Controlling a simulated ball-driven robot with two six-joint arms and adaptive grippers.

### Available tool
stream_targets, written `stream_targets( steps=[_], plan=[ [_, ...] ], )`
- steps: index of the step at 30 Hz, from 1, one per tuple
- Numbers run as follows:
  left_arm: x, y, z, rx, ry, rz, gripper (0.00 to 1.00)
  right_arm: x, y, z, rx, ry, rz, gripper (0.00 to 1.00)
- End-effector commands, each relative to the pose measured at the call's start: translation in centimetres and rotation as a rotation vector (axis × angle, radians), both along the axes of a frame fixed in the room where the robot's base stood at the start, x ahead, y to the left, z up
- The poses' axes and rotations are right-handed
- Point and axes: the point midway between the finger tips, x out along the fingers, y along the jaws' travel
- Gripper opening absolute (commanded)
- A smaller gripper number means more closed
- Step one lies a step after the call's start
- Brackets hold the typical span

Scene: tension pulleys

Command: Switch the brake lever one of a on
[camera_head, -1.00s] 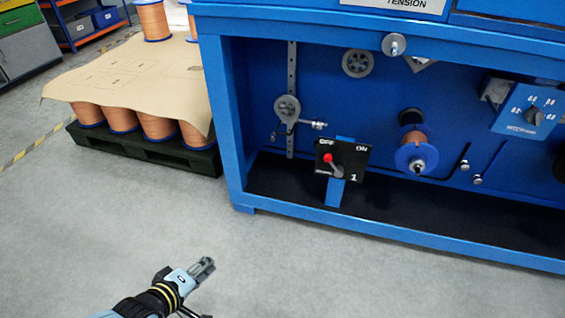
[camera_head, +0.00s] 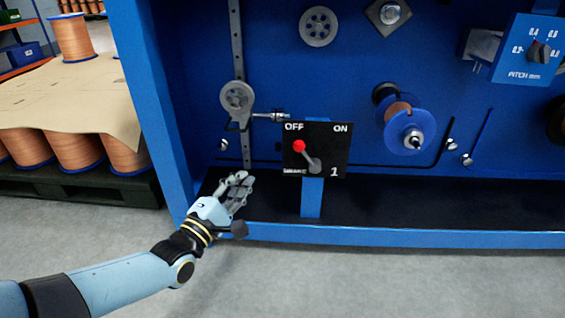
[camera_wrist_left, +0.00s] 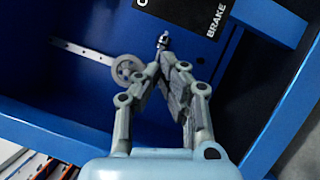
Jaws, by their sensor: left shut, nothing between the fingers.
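The brake lever (camera_head: 305,154) has a red ball knob and sits on a black plate (camera_head: 331,160) marked OFF, ON and 1. The lever leans left, toward OFF. The plate is on a blue post (camera_head: 312,197) in the blue machine. My left gripper (camera_head: 240,181) is shut and empty, to the left of the plate and lower than the knob, apart from both. In the left wrist view its fingers (camera_wrist_left: 166,48) meet, and part of the plate (camera_wrist_left: 185,8) with the word BRAKE shows beyond them. The knob is out of that view. My right gripper is not in view.
The machine's blue frame post (camera_head: 155,110) stands left of my gripper and its lower rail (camera_head: 400,239) runs below. A pulley with an arm (camera_head: 237,98) hangs above my gripper. A blue spool (camera_head: 408,131) is right of the plate. Copper spools (camera_head: 62,143) stand on a pallet at left.

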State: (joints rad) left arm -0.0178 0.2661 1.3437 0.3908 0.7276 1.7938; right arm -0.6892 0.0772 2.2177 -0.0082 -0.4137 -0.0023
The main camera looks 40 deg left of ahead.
Motion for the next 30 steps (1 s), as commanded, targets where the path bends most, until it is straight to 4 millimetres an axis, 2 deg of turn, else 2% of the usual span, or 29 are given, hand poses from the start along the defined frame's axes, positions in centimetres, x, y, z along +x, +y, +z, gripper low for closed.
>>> stream_targets(
  steps=[10, 14, 17, 24, 28, 30],
  plan=[
    [0.1, 0.0, 0.1, 0.001, 0.0, 0.0, 0.0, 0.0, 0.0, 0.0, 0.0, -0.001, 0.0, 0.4],
    [0.9, 0.1, 0.1, 0.002, 0.0, 0.0, 0.0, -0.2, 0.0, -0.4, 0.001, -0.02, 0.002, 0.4],
    [2.4, 0.3, 0.1, 0.003, 0.0, -0.001, 0.0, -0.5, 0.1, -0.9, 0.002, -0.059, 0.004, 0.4],
    [7.4, 1.0, 0.7, 0.002, 0.002, 0.0, 0.0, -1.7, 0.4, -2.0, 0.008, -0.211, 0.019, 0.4],
    [9.9, 1.3, 1.0, 0.002, 0.002, 0.0, 0.0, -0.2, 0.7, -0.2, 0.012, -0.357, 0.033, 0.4],
    [10.3, 0.2, 1.6, -0.003, 0.001, 0.0, 0.0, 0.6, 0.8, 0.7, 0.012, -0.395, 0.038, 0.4]
  ],
)
